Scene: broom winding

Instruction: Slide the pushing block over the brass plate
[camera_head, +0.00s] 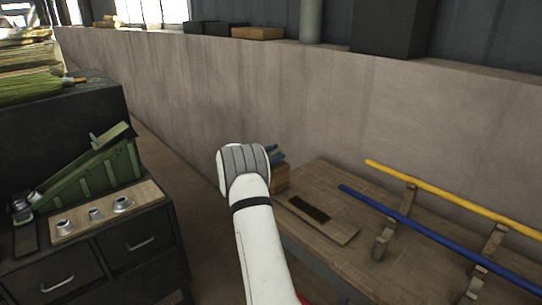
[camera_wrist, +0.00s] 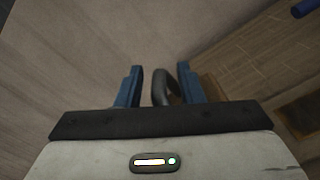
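My gripper (camera_wrist: 160,88) has two blue fingers standing apart. A dark grey curved handle (camera_wrist: 161,85) shows between them, nearer the right finger, with a gap on the left. In the head view my gripper (camera_head: 274,153) is mostly hidden behind my wrist, at the far left corner of the workbench (camera_head: 334,184). A wooden block (camera_head: 281,179) sits just below the fingers there; it may be the pushing block, and a brown part shows behind the right finger in the wrist view (camera_wrist: 211,87). I cannot clearly identify the brass plate. A flat board (camera_head: 343,234) with a dark rectangle (camera_head: 309,208) lies on the bench.
A blue pole (camera_head: 430,233) and a yellow pole (camera_head: 450,196) rest on wooden supports at the right of the bench. A wall (camera_head: 330,100) runs behind it. A dark cabinet (camera_head: 135,240) at left carries a green machine (camera_head: 90,172) and several metal fittings (camera_head: 96,214).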

